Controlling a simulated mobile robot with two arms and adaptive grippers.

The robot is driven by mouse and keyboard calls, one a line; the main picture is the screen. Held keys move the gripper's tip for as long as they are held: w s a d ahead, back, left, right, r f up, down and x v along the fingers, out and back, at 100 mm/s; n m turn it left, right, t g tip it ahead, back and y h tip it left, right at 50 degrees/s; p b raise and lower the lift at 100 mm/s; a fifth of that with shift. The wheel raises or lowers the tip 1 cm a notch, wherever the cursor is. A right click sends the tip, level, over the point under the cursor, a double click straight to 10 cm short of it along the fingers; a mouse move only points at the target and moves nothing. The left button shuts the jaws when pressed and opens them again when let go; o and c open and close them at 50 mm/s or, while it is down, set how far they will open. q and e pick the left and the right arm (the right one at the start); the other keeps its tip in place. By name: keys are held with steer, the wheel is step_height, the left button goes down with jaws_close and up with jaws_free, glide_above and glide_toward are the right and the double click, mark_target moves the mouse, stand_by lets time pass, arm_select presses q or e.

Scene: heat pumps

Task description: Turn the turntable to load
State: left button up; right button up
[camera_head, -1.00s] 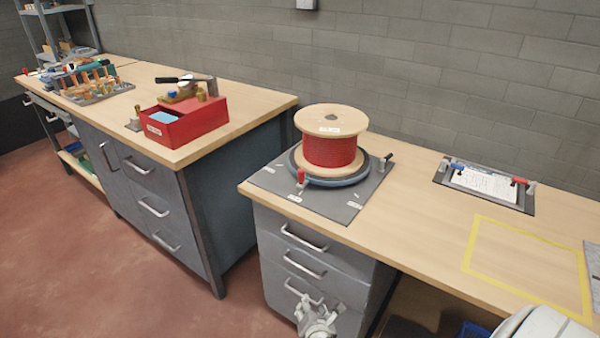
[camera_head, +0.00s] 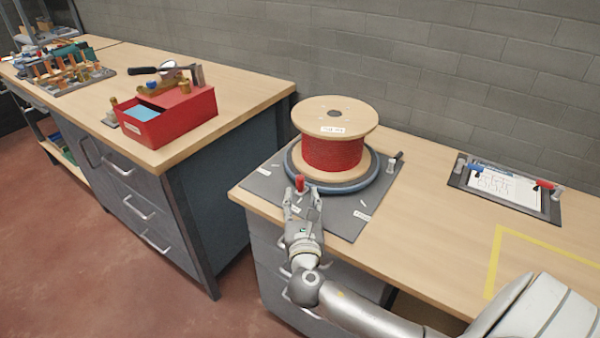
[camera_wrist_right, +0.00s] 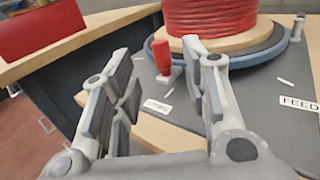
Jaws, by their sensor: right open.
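The turntable (camera_head: 370,186) is a round disc with a blue-grey rim on a dark grey base plate (camera_head: 345,217). A wooden spool wound with red cable (camera_head: 332,153) stands upright on it. A red-handled peg (camera_head: 300,184) stands at the turntable's front edge, and it also shows in the right wrist view (camera_wrist_right: 162,57). My right gripper (camera_head: 300,196) is open at the front of the plate, with the red handle ahead of and between its fingers, apparently not gripped. Labels lie on the plate; one reads FEED (camera_wrist_right: 299,103). My left gripper is not in view.
A red box (camera_head: 168,117) with tools on top stands on the left bench. A clipboard panel (camera_head: 505,192) with clamps lies to the right. A yellow taped outline (camera_head: 492,262) marks bare table at the right front.

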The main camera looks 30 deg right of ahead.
mark_target(300, 181)
steer(key=x, duration=0.7)
steer(key=shift+w+d, duration=0.2)
steer(key=shift+w, duration=0.05)
steer(key=shift+w+d, duration=0.25)
steer(key=shift+w, duration=0.2)
steer(key=shift+w+d, duration=0.1)
steer(key=shift+w, duration=0.05)
steer(key=shift+c, duration=2.9)
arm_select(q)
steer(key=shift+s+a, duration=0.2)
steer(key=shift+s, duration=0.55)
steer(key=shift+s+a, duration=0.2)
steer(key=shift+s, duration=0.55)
arm_select(e)
jaws_close()
